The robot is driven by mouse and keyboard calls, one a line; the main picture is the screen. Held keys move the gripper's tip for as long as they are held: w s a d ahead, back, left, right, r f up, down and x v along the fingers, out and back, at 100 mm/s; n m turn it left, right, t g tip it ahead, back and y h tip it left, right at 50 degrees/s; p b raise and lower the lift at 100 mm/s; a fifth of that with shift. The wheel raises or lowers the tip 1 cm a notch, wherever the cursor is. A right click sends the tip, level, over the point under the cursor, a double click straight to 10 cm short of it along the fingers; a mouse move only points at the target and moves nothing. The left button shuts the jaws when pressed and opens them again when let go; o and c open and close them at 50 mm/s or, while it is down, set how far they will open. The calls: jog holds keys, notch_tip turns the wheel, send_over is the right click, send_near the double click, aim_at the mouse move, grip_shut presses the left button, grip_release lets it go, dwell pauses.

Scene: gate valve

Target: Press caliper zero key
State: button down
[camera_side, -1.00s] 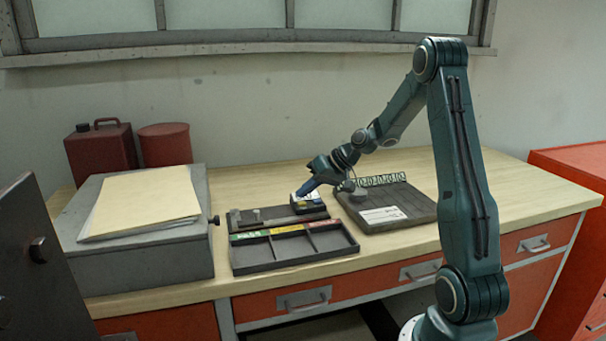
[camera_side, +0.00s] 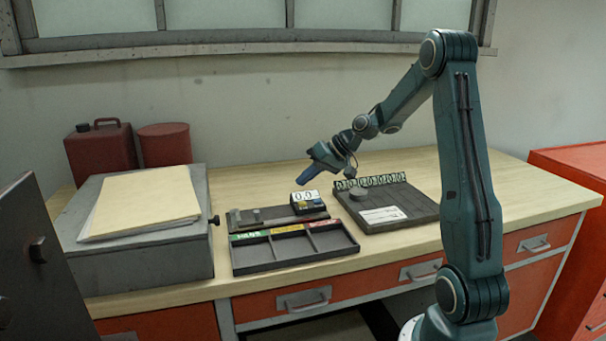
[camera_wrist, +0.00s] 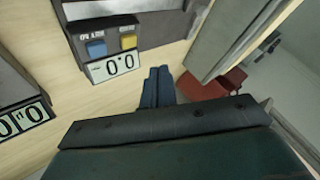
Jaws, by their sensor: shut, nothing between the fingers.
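The caliper (camera_side: 275,215) lies on the bench behind a sorting tray, with its display (camera_side: 307,196) standing at its right end and reading 0.0. In the wrist view the display (camera_wrist: 113,67) also reads 0.0, with a blue key (camera_wrist: 96,48) and a yellow key (camera_wrist: 128,41) beside it. Which key is the zero key I cannot tell for sure, as the lettering is too small. My gripper (camera_side: 306,181) is shut and empty, raised above and behind the display, apart from it. Its fingertips (camera_wrist: 160,72) show to the right of the display in the wrist view.
The tray (camera_side: 290,257) with red, yellow and green labels lies in front of the caliper. A dark board (camera_side: 410,207) with a row of number tags and a grey round piece (camera_side: 359,193) lies to the right. A grey box (camera_side: 140,245) stands left. Bare bench lies behind.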

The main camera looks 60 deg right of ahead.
jog(key=shift+r, duration=0.75)
jog(key=s+a+r+n+g+h, duration=0.1)
jog(key=s+a+r+n, duration=0.2)
jog(key=a, duration=0.6)
jog(key=s+a+r+g+h, duration=0.15)
jog(key=s+a+r, duration=0.25)
jog(key=a, duration=0.4)
jog(key=s+a+n, duration=0.1)
jog(key=s+a, duration=0.2)
jog(key=s, duration=0.5)
jog(key=s+a, duration=0.4)
jog(key=s, duration=0.4)
jog(key=shift+s+a+f+n+h, duration=0.15)
jog(key=shift+a+f+n+h, duration=0.05)
jog(key=shift+f+n+h, duration=0.2)
